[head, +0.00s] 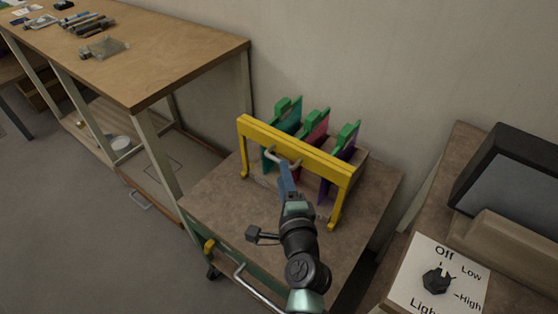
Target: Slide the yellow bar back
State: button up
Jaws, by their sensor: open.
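The yellow bar (325,160) runs across the front of a small rack on a brown-topped cart. Its two ends bend down toward the cart top. A silver handle (291,162) sits near the middle of the bar. My gripper (285,170) reaches up from below, with its tip at the handle. It is open; I cannot tell whether the fingers are around the handle or touching it. Behind the bar stand a teal panel (284,122), a red panel (315,130) and a purple panel (343,150), each with a green top piece.
The cart top (225,205) is bare around the rack. A wooden workbench (180,55) with tools stands at left. At right, a counter holds a dark-screened box (515,180) and a light dial (437,281). The wall is close behind the rack.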

aim_at(279, 160)
jog(key=b+x, duration=0.1)
jog(key=x, duration=0.5)
grip_shut()
dwell(1.4)
